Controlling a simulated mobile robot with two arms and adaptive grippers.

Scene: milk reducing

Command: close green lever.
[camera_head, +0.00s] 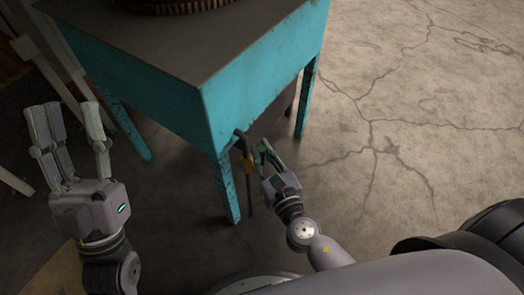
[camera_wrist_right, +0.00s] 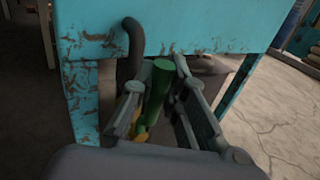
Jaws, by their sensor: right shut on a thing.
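The green lever (camera_head: 264,147) is small in the head view, at the fingers of my right gripper (camera_head: 266,157), beside the table's near corner. In the right wrist view the green lever (camera_wrist_right: 159,88) stands upright between the two fingers of my right gripper (camera_wrist_right: 163,108), which is shut on it. A yellow valve part (camera_head: 248,164) sits on a dark bent pipe (camera_head: 241,138). The yellow part also shows low in the wrist view (camera_wrist_right: 141,131), partly hidden by a finger. My left gripper (camera_head: 75,130) is open and empty, left of the table.
The turquoise table (camera_head: 180,92) with worn paint stands in front of me, its legs close to my right gripper. A round brown object (camera_head: 175,5) rests on top. Pale beams (camera_head: 48,62) stand at the left. Cracked concrete floor (camera_head: 420,130) is clear to the right.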

